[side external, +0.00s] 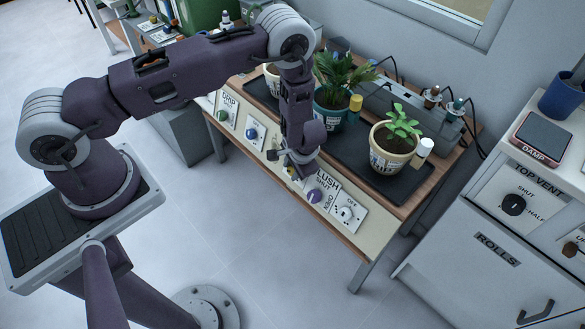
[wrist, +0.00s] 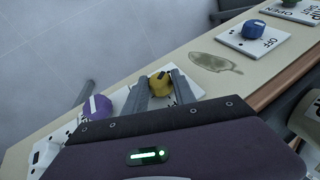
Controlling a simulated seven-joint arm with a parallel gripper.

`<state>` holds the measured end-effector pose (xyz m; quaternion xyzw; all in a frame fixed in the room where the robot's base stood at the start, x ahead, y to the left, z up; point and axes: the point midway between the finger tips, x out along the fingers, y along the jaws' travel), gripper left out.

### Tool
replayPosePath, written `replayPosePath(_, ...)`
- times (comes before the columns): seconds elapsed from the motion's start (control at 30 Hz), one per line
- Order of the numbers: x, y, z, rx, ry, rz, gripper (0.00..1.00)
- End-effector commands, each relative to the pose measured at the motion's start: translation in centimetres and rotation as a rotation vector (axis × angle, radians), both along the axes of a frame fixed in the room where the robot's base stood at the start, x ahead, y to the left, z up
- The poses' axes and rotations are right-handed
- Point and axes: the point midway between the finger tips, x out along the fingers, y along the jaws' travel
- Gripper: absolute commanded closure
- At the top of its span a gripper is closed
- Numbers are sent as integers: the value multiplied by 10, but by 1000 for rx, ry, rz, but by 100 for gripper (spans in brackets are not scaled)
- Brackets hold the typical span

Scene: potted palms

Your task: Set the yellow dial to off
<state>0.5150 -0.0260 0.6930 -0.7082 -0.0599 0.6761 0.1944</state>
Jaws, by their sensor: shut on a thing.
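The yellow dial (wrist: 159,86) sits on a panel along the front edge of the bench, with a dark mark on its top. My gripper (wrist: 160,89) is shut on it, one finger on each side, in the wrist view. In the side external view my gripper (side external: 291,172) is down at the front panel, left of the purple dial, and hides most of the yellow dial. The lettering around the yellow dial is hidden, so I cannot tell which setting it points to.
A purple dial (side external: 314,196) and a white dial (side external: 345,213) are to the right; a blue dial (side external: 252,134) and a green dial (side external: 222,116) are to the left. Potted plants (side external: 392,160) stand on a dark tray behind. A grey-green leaf shape (wrist: 215,63) lies flat between the yellow and blue dials.

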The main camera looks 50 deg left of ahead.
Motion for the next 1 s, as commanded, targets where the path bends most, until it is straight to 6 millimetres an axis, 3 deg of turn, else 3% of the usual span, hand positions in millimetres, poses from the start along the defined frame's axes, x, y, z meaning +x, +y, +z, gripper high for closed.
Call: replayPosePath(1.0,-1,17,-2,-843,-2,313,100)
